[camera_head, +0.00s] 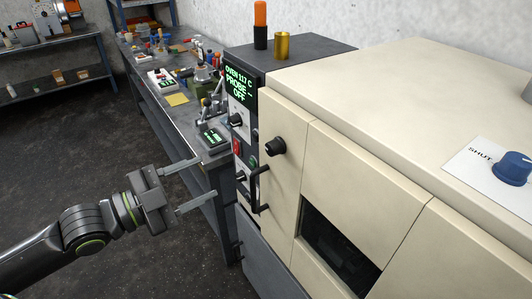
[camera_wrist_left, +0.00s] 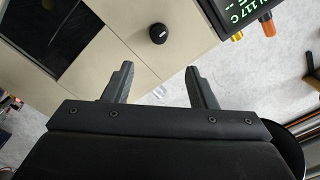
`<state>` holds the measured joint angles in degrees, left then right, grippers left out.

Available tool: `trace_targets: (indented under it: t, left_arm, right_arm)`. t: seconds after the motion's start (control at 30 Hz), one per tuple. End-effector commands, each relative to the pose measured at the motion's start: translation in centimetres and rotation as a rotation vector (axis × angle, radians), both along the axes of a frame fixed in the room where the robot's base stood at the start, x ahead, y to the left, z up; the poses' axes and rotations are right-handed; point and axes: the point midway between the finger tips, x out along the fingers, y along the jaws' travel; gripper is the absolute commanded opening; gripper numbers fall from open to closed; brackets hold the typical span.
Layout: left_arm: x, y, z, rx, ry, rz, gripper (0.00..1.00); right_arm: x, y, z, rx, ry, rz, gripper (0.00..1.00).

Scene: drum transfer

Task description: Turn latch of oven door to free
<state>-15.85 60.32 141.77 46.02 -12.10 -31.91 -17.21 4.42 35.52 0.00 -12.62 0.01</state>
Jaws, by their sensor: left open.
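The oven (camera_head: 380,80) is a large cream box on the right with a dark window in its front. A round black latch knob (camera_head: 275,146) sits on the front of its door, near the upper left. It also shows in the left wrist view (camera_wrist_left: 158,33), ahead of and between the fingertips. A black bar handle (camera_head: 258,188) is below it to the left. My left gripper (camera_head: 207,177) is left of the oven front, open and empty, its two fingers apart and pointing toward the oven. It touches neither knob nor handle. My right gripper is not in view.
A dark control panel (camera_head: 239,92) with green text "OVEN 117 C, PROBE - OFF" adjoins the door. A blue knob (camera_head: 513,168) beside "SHUT" is on the oven top. A cluttered workbench (camera_head: 172,110) stands behind. Floor around my left arm is clear.

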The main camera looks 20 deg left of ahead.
Motion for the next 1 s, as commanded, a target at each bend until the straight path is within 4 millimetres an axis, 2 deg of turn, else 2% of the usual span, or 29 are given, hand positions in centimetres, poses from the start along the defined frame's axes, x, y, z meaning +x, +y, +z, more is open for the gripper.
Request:
trace_targets:
  t: [0.13, 0.43, 1.0]
  left_arm:
    - [1.0, -1.0, -0.1, -0.003, -0.006, -0.008, 0.52]
    - [3.2, -2.7, 0.0, -0.005, -0.004, -0.005, 0.52]
    - [7.3, -5.7, 0.2, -0.006, -0.001, -0.003, 0.52]
  right_arm:
    - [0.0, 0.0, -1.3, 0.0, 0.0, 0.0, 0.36]
    - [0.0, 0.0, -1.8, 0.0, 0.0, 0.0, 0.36]
    - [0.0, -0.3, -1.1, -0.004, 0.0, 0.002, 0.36]
